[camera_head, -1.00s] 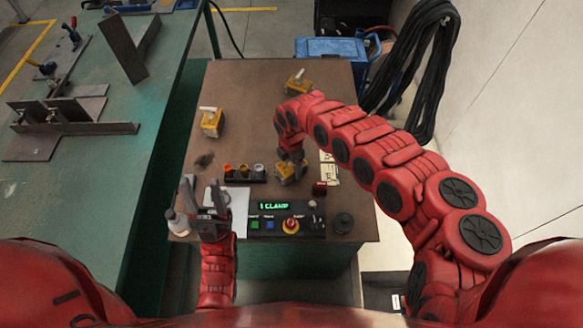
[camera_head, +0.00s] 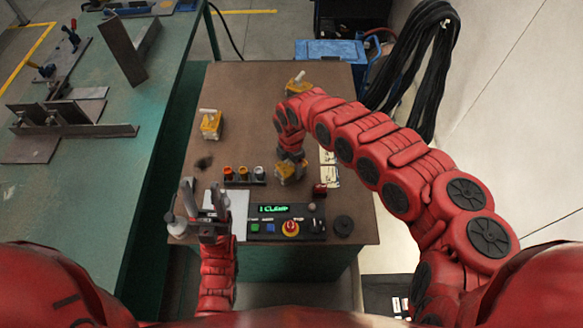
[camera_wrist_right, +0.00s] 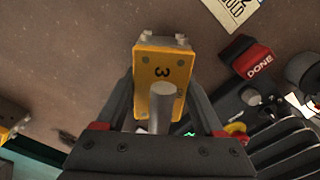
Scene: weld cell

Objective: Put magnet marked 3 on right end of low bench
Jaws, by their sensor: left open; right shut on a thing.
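The yellow magnet marked 3 (camera_wrist_right: 165,68) is between the fingers of my right gripper (camera_wrist_right: 160,108), which is shut on it. Its number and grey post face the right wrist camera. In the head view this magnet (camera_head: 290,173) shows below my right gripper (camera_head: 291,158), partly hidden by it. It is over the middle right of the brown-topped bench (camera_head: 245,95); I cannot tell whether it touches the top. My left gripper (camera_head: 205,207) is open and empty at the bench's front left, beside a white sheet.
Two other yellow magnets stand on the bench, one at left (camera_head: 211,125) and one at the back (camera_head: 298,80). A control panel (camera_head: 287,222) with a red stop knob lies in front, near a red DONE block (camera_head: 319,190). A green table (camera_head: 75,205) stands at left.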

